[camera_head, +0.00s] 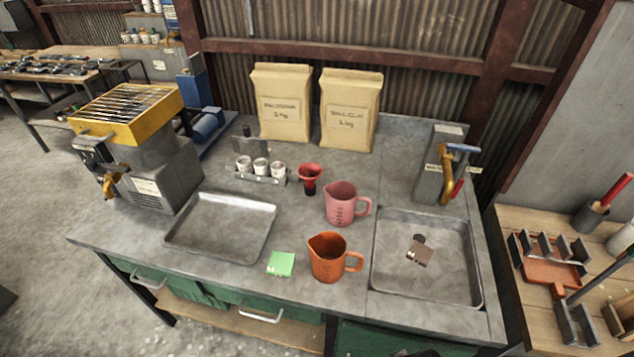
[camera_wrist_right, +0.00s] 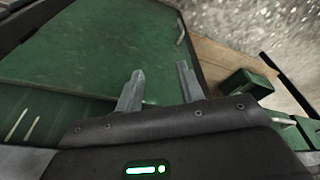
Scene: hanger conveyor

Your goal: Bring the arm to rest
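My right gripper (camera_wrist_right: 159,72) shows in the right wrist view with its two grey fingers apart and nothing between them. Behind the fingers is a green panel (camera_wrist_right: 100,45), apparently the front of the bench; I cannot tell the distance to it. No gripper can be made out clearly in the head view; a small dark shape at its bottom edge is too cut off to identify. My left gripper is in neither view.
The metal workbench (camera_head: 225,278) holds a tray (camera_head: 190,245), an orange jug (camera_head: 328,262), a pink jug (camera_head: 340,205), a green pad (camera_head: 281,264), two paper bags (camera_head: 282,105) and a sink (camera_head: 410,285). A wooden side table (camera_head: 535,305) stands at right.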

